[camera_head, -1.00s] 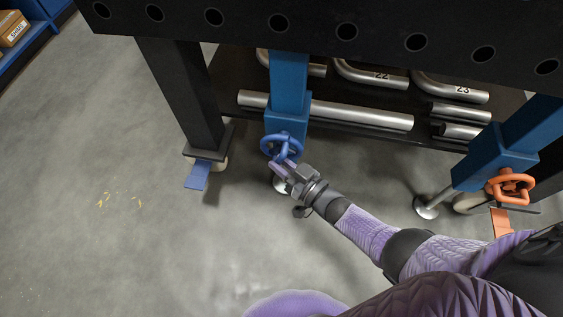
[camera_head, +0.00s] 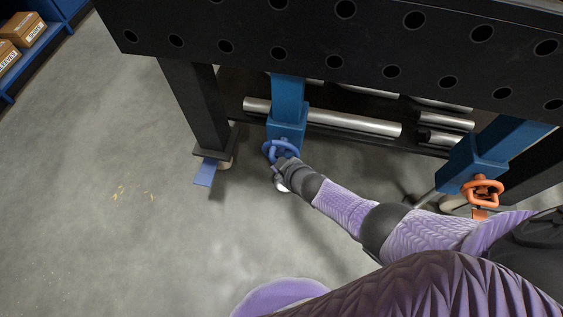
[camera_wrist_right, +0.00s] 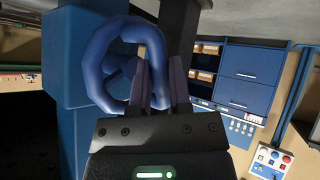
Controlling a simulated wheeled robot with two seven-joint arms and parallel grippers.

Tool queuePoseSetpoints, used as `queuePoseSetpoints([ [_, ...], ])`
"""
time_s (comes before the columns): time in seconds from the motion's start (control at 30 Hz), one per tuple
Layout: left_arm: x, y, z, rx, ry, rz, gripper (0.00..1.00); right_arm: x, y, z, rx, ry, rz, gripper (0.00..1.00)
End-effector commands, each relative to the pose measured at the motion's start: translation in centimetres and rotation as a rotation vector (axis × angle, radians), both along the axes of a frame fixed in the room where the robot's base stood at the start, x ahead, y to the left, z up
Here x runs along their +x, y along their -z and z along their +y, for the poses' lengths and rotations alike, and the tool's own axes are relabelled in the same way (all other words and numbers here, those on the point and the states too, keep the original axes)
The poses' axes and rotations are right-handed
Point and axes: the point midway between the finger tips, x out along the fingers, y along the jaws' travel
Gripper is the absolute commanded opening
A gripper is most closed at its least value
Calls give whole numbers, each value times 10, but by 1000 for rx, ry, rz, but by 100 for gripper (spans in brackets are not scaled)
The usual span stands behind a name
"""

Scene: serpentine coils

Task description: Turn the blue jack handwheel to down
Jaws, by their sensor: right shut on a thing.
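The blue jack handwheel (camera_head: 272,149) sits on the front of the blue jack post (camera_head: 288,104) under the black table. It also shows close up in the right wrist view (camera_wrist_right: 98,68), with its thick rim and inner spokes. My right gripper (camera_head: 287,160) is at the wheel's lower right side. In the right wrist view, my right gripper (camera_wrist_right: 161,82) has one finger on each side of the rim and is shut on it. Part of the rim is hidden between the fingers. My left gripper is not in view.
The black table (camera_head: 310,62) with round holes overhangs the post. An orange handwheel (camera_head: 483,188) is on another blue post at right. A blue pedal (camera_head: 205,172) is beside the left table leg. Metal pipes (camera_head: 355,123) lie behind the post. Floor at left is clear.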

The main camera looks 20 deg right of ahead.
Motion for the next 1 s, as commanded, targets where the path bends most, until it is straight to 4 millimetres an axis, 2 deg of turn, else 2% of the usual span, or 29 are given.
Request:
queuePoseSetpoints([
  [0.1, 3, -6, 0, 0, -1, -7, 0, 1, -3, 1, -88, 0, 59, 0],
  [0.37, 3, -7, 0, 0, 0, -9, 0, 1, -2, 3, -290, 0, 200, 0],
  [1.0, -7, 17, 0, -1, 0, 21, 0, 2, -1, 5, -723, -2, 492, 0],
])
